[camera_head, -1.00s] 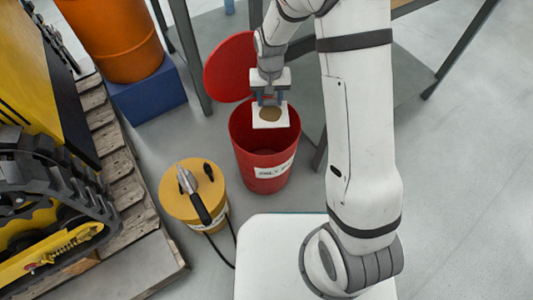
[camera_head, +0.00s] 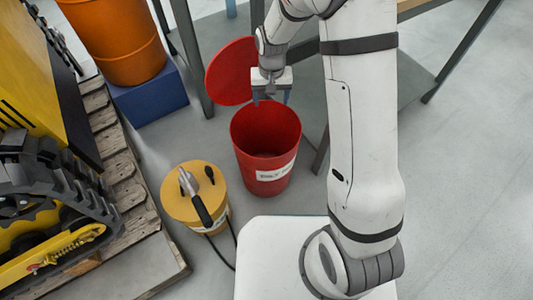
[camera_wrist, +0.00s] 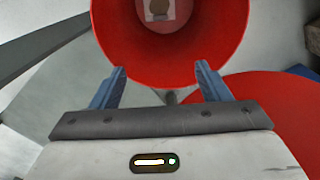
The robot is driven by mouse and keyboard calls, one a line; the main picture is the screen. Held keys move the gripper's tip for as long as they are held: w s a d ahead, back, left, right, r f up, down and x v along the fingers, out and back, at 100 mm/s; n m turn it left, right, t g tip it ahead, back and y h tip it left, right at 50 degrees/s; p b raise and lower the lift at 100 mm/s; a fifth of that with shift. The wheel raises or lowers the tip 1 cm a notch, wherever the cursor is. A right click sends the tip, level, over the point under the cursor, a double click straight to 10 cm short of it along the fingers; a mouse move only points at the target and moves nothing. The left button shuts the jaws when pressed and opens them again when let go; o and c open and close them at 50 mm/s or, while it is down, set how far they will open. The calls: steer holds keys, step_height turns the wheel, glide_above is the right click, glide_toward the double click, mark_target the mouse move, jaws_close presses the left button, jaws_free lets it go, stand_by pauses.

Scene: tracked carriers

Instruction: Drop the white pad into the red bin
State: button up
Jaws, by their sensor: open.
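The red bin (camera_head: 266,172) stands upright on the floor with its top open and a white label on its front. In the wrist view, the white pad (camera_wrist: 151,15) with a brown round patch lies inside the bin, at the top edge of the picture. In the head view, the bin's front wall hides the pad. My gripper (camera_head: 271,98) is open and empty above the back rim of the bin. In the wrist view its two blue-grey fingers (camera_wrist: 160,72) are apart, with nothing between them.
The round red lid (camera_head: 230,72) stands tilted behind the bin. A yellow canister (camera_head: 180,205) with a black-handled tool is beside the bin. An orange drum (camera_head: 112,40) on a blue block (camera_head: 150,98) and a yellow tracked machine (camera_head: 35,195) on a wooden pallet (camera_head: 125,185) stand left.

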step_height(320, 180, up, 6)
steer(key=shift+f+p, duration=0.2)
steer(key=shift+p, duration=0.7)
steer(key=s+d+r+t+p, duration=0.1)
steer(key=s+d+r+p, duration=0.4)
steer(key=r+p, duration=0.5)
steer(key=s+d+r+p, duration=0.5)
steer(key=s+r+p, duration=0.4)
steer(key=r, duration=1.2)
steer(key=s+d+r+t+p, duration=0.1)
steer(key=s+d+r+p, duration=0.3)
steer(key=s+r+p, duration=0.3)
step_height(320, 180, up, 10)
steer(key=p, duration=0.5)
steer(key=shift+s+d+f+m+t, duration=0.15)
steer(key=shift+s+d+m+t, duration=0.15)
steer(key=shift+s+d+m, duration=0.1)
steer(key=shift+f, duration=0.1)
steer(key=shift+c, duration=0.3)
